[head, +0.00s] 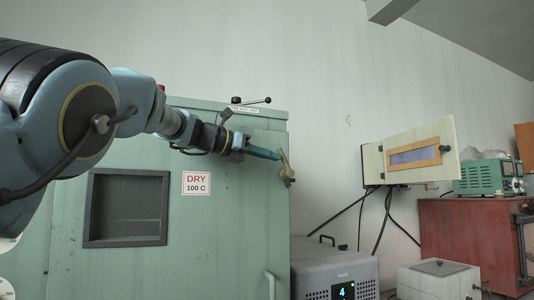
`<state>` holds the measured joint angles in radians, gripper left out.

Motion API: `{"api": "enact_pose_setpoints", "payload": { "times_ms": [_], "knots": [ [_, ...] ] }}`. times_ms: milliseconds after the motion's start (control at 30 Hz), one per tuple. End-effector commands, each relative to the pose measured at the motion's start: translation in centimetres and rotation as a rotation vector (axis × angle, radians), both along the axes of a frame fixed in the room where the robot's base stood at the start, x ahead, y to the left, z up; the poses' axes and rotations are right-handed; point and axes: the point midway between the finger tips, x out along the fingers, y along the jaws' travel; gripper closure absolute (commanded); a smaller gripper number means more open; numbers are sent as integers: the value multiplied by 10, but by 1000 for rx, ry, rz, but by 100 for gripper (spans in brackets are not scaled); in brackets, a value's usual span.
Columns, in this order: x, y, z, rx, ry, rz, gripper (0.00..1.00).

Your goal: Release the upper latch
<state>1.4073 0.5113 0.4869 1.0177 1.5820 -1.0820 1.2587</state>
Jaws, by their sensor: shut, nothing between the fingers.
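The green cabinet (240,215) has a brass-coloured latch (287,172) high on the right edge of its front. The latch's lever stands roughly upright, leaning a little. My gripper (278,156) reaches in from the left with its teal fingers shut and empty. Its tips are at the left side of the latch lever; I cannot tell whether they touch it. The cabinet front looks closed.
A pale handle (270,284) is lower on the front. A grey unit (335,270) stands right of the cabinet. A white wall box (411,154) hangs further right, with open space between.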

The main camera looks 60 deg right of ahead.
Motion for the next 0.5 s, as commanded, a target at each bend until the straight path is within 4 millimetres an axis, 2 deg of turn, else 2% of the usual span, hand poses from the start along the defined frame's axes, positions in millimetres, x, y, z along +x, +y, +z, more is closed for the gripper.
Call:
{"api": "enact_pose_setpoints", "payload": {
  "times_ms": [500],
  "knots": [
    [-13, -18, 20, -2, 0, -2, 100]
  ]
}}
